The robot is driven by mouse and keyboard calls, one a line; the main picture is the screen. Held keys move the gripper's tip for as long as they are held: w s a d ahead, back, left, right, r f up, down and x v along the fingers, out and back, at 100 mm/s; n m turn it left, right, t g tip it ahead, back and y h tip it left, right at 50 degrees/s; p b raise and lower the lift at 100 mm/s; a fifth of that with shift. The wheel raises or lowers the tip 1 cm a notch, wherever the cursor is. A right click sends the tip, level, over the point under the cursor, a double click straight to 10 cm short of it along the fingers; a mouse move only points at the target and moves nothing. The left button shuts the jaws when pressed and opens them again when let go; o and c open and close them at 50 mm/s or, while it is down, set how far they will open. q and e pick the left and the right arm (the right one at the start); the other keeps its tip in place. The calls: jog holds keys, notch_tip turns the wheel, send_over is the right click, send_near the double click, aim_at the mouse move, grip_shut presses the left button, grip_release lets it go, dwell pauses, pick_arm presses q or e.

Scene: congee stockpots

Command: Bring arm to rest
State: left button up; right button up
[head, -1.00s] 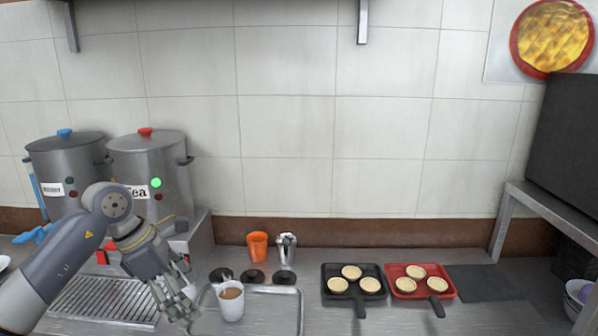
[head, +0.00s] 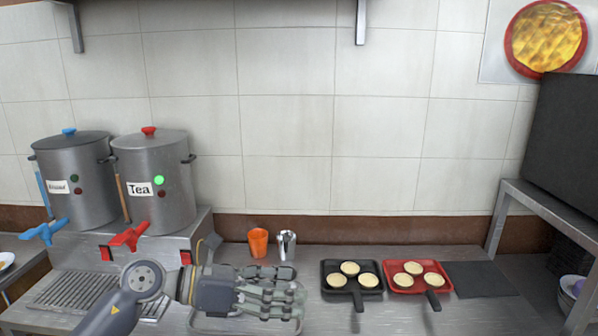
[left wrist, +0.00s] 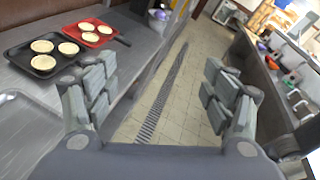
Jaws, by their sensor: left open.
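My left gripper (head: 270,296) is low over the counter in the head view, its fingers pointing right. In the left wrist view its two fingers (left wrist: 158,95) stand wide apart with nothing between them. It hides most of the metal tray (head: 205,325) and whatever lies on that tray behind it. My right gripper is in neither current view.
Two stockpots, one labelled Tea (head: 150,165) and one with a blue knob (head: 75,180), stand at left. An orange cup (head: 258,242) and a metal cup (head: 287,244) stand at the back. A black pan (head: 340,296) and a red pan (head: 405,290) hold pastries at right.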

pick_arm(q)
notch_tip(320, 180, up, 4)
jog(key=d+r+n+t+h, duration=0.1)
jog(key=d+n+t+h, duration=0.1)
jog(key=n+t+h, duration=0.15)
jog(key=w+a+r+n+t+y, duration=0.15)
jog(key=a+n+t+y, duration=0.5)
jog(key=n+t, duration=0.9)
jog(key=s+a+f+n+g+y, duration=0.1)
jog(key=a+f+n+g+y, duration=0.2)
jog(key=a+f+n+y, duration=0.5)
jog(key=s+a+f+n+g+y, duration=0.25)
jog(key=a+f+n+y, duration=0.3)
jog(key=f+n, duration=0.55)
jog(key=s+f+n+g+h, duration=0.1)
jog(key=s+f+n+g, duration=0.3)
jog(key=s+f+g, duration=0.65)
jog(key=s+f+n+g+h, duration=0.1)
jog(key=s+f+n+g, duration=0.25)
jog(key=s+f, duration=1.1)
jog(key=f, duration=0.8)
jog(key=s+f, duration=0.2)
jog(key=f, duration=1)
jog(key=s+a+f+g, duration=0.1)
jog(key=s+a+f, duration=0.2)
jog(key=s+f, duration=1.2)
jog(key=shift+s+y, duration=0.35)
jog(key=shift+s, duration=0.7)
